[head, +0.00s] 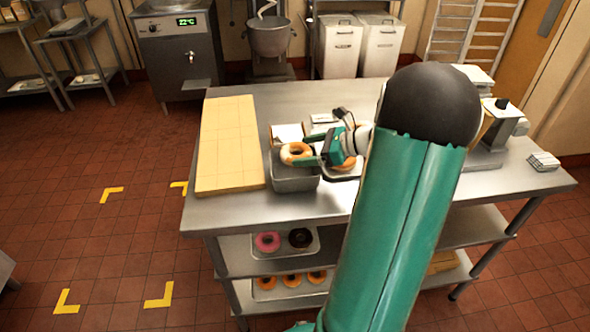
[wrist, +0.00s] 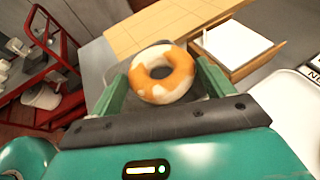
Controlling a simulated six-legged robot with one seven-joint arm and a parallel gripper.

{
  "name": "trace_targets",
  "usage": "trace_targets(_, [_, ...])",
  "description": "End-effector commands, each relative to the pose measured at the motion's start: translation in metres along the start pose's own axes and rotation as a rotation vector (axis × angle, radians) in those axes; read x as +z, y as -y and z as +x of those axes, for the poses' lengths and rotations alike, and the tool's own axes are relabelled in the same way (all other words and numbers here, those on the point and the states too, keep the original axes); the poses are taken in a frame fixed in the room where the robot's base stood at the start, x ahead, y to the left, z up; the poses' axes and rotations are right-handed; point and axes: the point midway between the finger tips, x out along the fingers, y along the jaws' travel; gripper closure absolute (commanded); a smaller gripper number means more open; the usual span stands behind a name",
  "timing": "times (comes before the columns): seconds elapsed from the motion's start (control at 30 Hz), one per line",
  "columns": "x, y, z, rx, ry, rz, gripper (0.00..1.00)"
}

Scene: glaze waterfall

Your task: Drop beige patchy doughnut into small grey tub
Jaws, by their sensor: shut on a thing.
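The beige patchy doughnut (head: 296,154), cream with orange-brown patches, is held between the fingers of my gripper (head: 307,158). In the wrist view the doughnut (wrist: 162,74) sits between the two green fingers of my gripper (wrist: 160,84). The small grey tub (head: 294,183) stands on the steel table, and the doughnut is over its opening in the head view. In the wrist view part of the tub's rim (wrist: 97,83) shows behind the doughnut. My gripper and the doughnut hide much of the tub's inside.
A wooden board (head: 229,146) lies left of the tub. A tray (head: 343,176) with another doughnut is just right of it, partly behind my arm. A small box with a white top (wrist: 236,47) stands close by. Lower shelves hold more doughnuts (head: 290,280).

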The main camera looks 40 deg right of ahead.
Motion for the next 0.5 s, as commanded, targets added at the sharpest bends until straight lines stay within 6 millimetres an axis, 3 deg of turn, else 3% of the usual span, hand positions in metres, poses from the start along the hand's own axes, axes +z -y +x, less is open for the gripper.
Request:
trace_targets(0.03, [0.000, 0.000, 0.000, 0.000, 0.000, 0.000, 0.18])
trace_targets(0.13, [0.000, 0.000, 0.000, 0.000, 0.000, 0.000, 0.00])
trace_targets(0.5, [0.000, 0.001, -0.010, -0.001, 0.000, -0.001, 0.00])
